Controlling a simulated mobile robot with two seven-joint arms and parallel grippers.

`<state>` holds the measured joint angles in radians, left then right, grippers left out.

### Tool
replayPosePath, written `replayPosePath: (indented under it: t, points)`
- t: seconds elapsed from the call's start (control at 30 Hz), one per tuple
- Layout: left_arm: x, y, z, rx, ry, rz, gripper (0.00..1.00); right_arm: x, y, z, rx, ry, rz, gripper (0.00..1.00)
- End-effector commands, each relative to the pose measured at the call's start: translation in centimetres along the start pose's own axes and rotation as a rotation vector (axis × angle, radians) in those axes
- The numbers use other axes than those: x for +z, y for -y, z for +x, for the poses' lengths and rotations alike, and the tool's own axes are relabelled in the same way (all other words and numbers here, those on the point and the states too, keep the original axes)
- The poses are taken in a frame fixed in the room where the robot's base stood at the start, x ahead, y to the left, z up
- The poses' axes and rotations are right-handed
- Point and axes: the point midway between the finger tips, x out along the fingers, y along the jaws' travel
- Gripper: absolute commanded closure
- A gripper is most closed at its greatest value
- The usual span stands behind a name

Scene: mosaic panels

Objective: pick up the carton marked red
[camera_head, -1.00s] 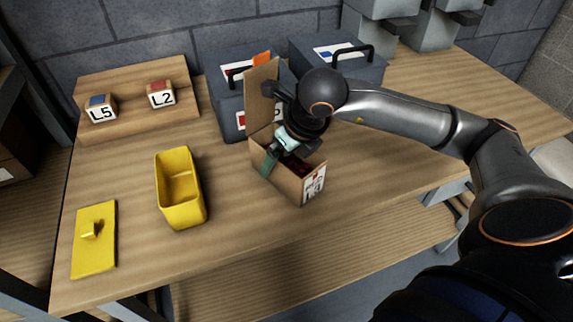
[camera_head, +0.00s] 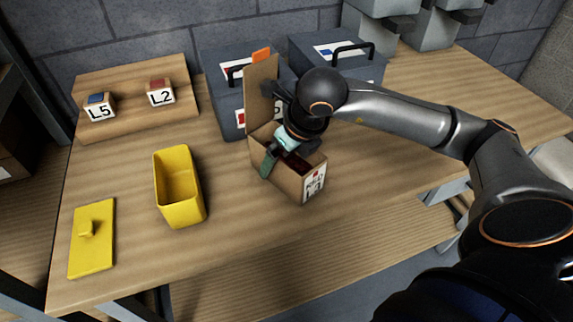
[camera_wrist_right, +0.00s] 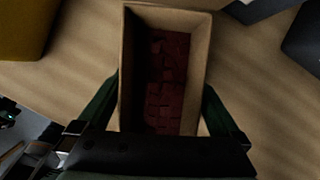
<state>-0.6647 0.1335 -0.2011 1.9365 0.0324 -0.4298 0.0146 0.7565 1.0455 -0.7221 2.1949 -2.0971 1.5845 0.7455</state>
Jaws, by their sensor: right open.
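The carton is an open brown cardboard box (camera_head: 287,183) with its lid flap standing up at the back. Its front label has red print, too small to read fully. In the right wrist view the carton (camera_wrist_right: 202,62) is seen from above, with dark red pieces (camera_wrist_right: 168,75) inside. My right gripper (camera_head: 290,157) is open over the carton. In the right wrist view its fingers (camera_wrist_right: 160,95) lie on either side of the carton, close to the walls; I cannot tell whether they touch. My left gripper is not in view.
A yellow bin (camera_head: 180,205) and a yellow lid (camera_head: 91,240) lie to the left on the table (camera_head: 135,205). Dark cases (camera_head: 222,85) stand close behind the carton. A wooden stand (camera_head: 130,122) with blocks marked L5 and L2 is at the back left.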

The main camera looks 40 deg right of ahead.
Motion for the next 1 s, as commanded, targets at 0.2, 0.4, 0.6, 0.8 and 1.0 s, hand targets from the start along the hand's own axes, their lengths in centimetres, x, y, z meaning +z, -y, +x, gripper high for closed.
replayPosePath:
  t: [0.2, 0.4, 0.6, 0.8, 1.0]
  points:
    - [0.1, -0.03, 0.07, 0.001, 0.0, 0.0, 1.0, -0.01, -0.02, 0.03, 0.001, 0.001, 0.0, 0.0]
    - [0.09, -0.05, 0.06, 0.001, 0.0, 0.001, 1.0, -0.01, -0.02, 0.03, 0.0, 0.001, 0.0, 0.08]
    - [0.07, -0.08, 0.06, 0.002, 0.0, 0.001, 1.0, -0.01, -0.02, 0.04, 0.0, 0.0, 0.0, 0.3]
    - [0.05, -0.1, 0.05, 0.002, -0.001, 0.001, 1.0, -0.02, -0.02, 0.05, 0.0, 0.0, 0.0, 0.53]
    - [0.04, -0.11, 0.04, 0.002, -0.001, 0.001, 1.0, -0.02, -0.02, 0.05, 0.0, 0.0, 0.0, 0.75]
